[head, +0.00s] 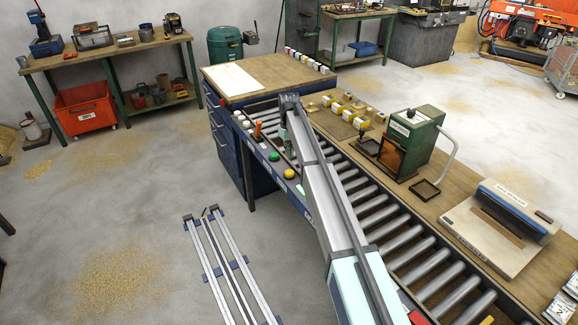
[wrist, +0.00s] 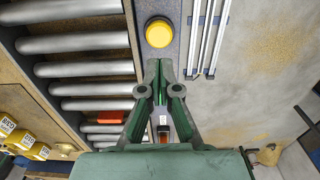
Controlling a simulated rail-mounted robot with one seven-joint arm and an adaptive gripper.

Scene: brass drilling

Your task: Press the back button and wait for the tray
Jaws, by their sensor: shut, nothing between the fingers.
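A yellow button (head: 289,173) and a green button (head: 273,155) sit on the blue rail along the roller conveyor (head: 375,205). Which one is the back button I cannot tell. In the wrist view the yellow button (wrist: 158,32) lies just beyond the tips of my gripper (wrist: 158,68). The fingers are shut and empty, over the rail; I cannot tell their height. My arm hides part of the rollers in the head view. I see no tray on the visible rollers. A small dark open tray (head: 425,189) rests on the wooden bench to the right.
An orange-handled lever (head: 257,129) and white knobs (head: 242,119) stand farther along the rail. A red block (wrist: 110,117) shows by the rollers. A green machine (head: 412,140) and yellow boxes (head: 350,115) stand on the bench. Aluminium rails (head: 222,265) lie on the floor.

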